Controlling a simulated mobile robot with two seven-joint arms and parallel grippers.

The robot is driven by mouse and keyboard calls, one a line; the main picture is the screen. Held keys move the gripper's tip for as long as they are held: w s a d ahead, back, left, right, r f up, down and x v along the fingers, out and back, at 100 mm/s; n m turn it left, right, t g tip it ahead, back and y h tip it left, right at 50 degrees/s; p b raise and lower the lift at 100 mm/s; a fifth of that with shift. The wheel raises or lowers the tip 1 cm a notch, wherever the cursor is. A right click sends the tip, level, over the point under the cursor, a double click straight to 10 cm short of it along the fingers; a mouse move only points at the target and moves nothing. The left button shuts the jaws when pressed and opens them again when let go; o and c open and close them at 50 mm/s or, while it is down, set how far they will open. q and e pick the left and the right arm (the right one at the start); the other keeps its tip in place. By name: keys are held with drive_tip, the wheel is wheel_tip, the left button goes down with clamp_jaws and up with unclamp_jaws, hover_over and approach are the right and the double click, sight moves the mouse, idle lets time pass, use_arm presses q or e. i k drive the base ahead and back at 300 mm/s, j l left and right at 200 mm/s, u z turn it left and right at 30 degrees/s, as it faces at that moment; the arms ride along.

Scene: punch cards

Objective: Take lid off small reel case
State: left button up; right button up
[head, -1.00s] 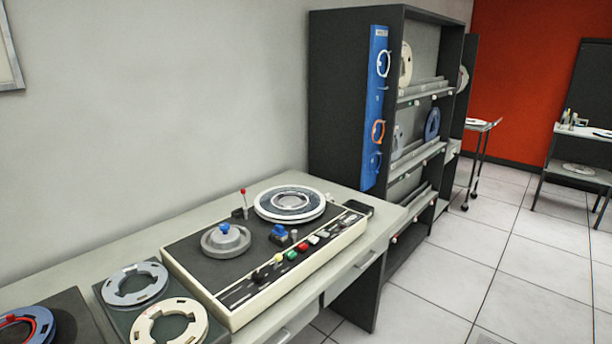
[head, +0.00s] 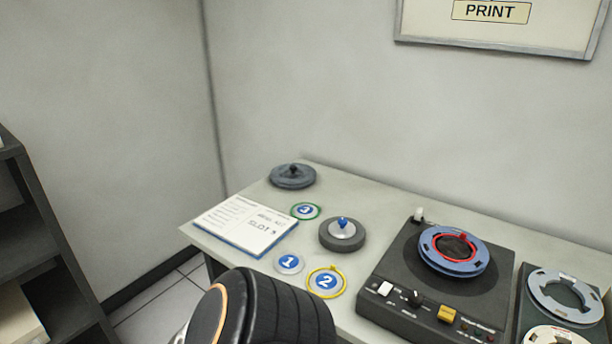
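A round dark grey case (head: 293,180) with a knob on top sits at the table's far left corner, and its lid appears to be on. It looks like the small reel case, though I cannot be sure. A second round piece (head: 342,240), dark grey with a silver top and a blue knob, stands nearer the middle of the table. A part of my own arm shows at the bottom, in front of the table. Neither of my grippers is in view.
A black machine (head: 391,262) bearing a blue reel (head: 453,263) fills the right. A dark shelf (head: 40,250) stands left.

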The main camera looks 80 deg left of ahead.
sight(289, 176)
drive_tip(key=u, duration=2.65)
drive_tip(key=i+j, duration=0.2)
drive_tip(key=j, duration=0.2)
drive_tip(key=i+j, duration=0.2)
drive_tip(key=j, duration=0.25)
drive_tip(key=i+j, duration=0.25)
drive_tip(key=j, duration=0.15)
drive_tip(key=i+j+u, duration=0.1)
drive_tip(key=j, duration=0.3)
drive_tip(key=i, duration=0.1)
